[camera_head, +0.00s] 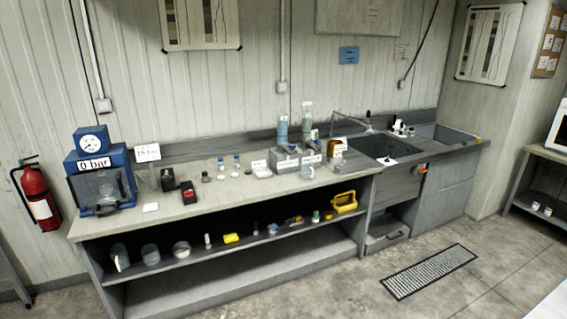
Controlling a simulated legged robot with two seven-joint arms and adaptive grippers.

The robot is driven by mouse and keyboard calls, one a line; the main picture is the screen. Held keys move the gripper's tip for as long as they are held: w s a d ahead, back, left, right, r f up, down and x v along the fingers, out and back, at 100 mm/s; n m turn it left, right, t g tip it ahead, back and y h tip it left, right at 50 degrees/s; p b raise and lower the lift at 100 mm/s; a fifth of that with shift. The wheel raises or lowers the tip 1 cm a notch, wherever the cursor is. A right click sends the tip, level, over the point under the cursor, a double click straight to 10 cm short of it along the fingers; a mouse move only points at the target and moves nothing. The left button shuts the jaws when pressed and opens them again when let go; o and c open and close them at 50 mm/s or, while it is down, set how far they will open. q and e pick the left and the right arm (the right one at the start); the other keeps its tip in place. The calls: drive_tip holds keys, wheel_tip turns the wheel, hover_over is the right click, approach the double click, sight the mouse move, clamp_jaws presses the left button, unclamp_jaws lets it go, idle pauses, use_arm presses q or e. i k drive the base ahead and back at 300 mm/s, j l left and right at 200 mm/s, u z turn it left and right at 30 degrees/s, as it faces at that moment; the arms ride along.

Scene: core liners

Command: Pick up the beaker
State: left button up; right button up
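Several clear vessels could be the beaker, and I cannot tell which one is meant. A small clear beaker-like cup (307,172) stands upright at the front of the counter, right of the middle. Three clear cylindrical vessels stand at the left end of the shelf under the counter: a left vessel (120,257), a middle vessel (151,255) and a right vessel (181,250) with something pale inside. Neither of my grippers is in view, so no contact with any vessel shows.
Small items and a yellow case (345,202) line the shelf. A fire extinguisher (40,195) hangs left. The floor in front is clear.

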sight(307, 171)
drive_tip(key=i+j+z, duration=0.1)
drive_tip(key=i, duration=0.6)
drive_tip(key=i+j+z, duration=0.1)
drive_tip(key=i, duration=0.6)
